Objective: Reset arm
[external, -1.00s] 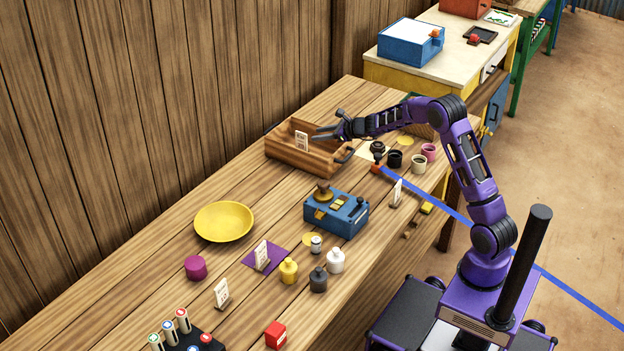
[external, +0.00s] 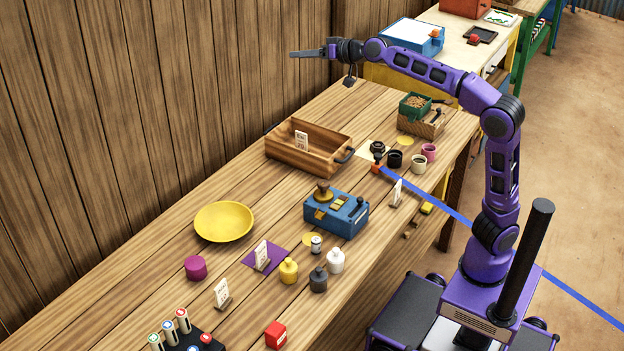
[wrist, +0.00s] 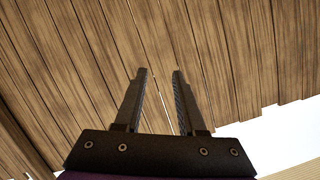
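My gripper (external: 308,54) is raised high above the far part of the wooden table (external: 120,300), pointing left toward the plank wall. In the wrist view my gripper (wrist: 161,75) shows two dark fingers apart with nothing between them, and only wall planks behind. My arm is extended up and to the left from its base, clear of the table. The wooden tray (external: 290,165) with a white card (external: 301,141) stands on the table below the gripper.
The plank wall (external: 150,100) is close to the gripper.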

